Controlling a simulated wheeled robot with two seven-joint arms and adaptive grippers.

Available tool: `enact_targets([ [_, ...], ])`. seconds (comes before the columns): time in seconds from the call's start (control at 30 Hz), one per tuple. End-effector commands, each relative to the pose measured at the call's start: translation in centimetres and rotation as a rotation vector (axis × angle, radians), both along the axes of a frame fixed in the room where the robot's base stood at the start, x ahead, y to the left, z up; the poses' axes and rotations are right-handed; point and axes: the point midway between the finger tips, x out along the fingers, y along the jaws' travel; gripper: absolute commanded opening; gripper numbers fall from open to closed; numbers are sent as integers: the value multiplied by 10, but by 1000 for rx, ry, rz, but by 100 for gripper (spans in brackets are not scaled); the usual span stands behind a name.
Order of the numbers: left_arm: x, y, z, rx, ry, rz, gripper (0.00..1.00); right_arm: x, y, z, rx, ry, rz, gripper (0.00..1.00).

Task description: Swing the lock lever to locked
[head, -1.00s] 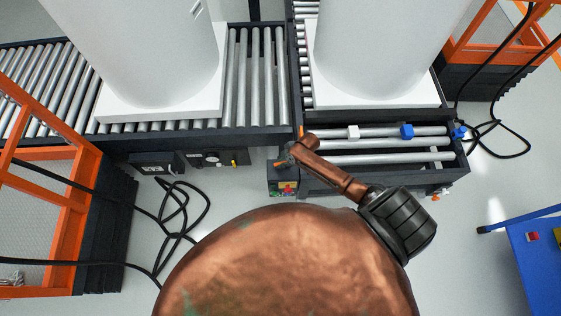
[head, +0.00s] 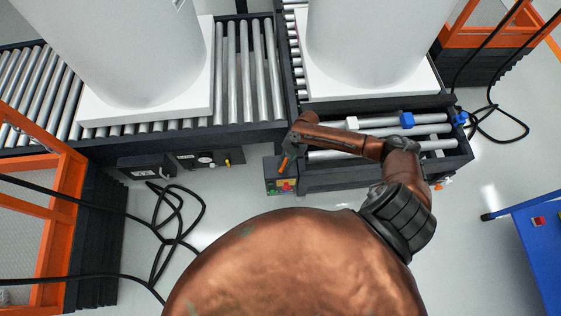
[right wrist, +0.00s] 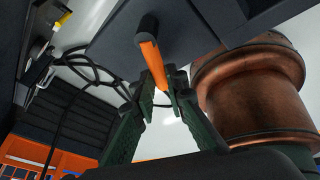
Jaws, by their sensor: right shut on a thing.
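The lock lever is an orange handle (head: 283,164) at the front left corner of the right conveyor, just above a small control box. In the right wrist view the orange lever (right wrist: 153,62) hangs from a dark round end and runs down between the dark green fingers. My right gripper (right wrist: 160,98) is shut on its lower part. In the head view my right gripper (head: 289,153) is small and partly hidden by my copper-coloured arm, so the finger contact is unclear there. My left gripper is not in view.
A control box (head: 282,187) with coloured buttons sits below the lever. White tanks on white bases stand on the left (head: 125,50) and right (head: 365,45) conveyors. Black cables (head: 165,225) lie on the floor at left. A blue cart (head: 535,245) stands at right.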

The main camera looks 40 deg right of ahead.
Motion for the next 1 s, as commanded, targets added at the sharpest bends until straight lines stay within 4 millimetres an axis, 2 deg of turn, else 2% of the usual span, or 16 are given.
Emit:
enact_targets([
  [0.1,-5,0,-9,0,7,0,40,-4,-3,-4,-3,6,75,0],
  [0.4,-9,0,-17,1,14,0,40,-9,-5,-2,-1,6,189,0],
  [0.97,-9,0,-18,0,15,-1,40,-11,-5,-2,1,7,214,0],
  [1.0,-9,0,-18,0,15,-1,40,-11,-5,-2,1,7,214,15],
])
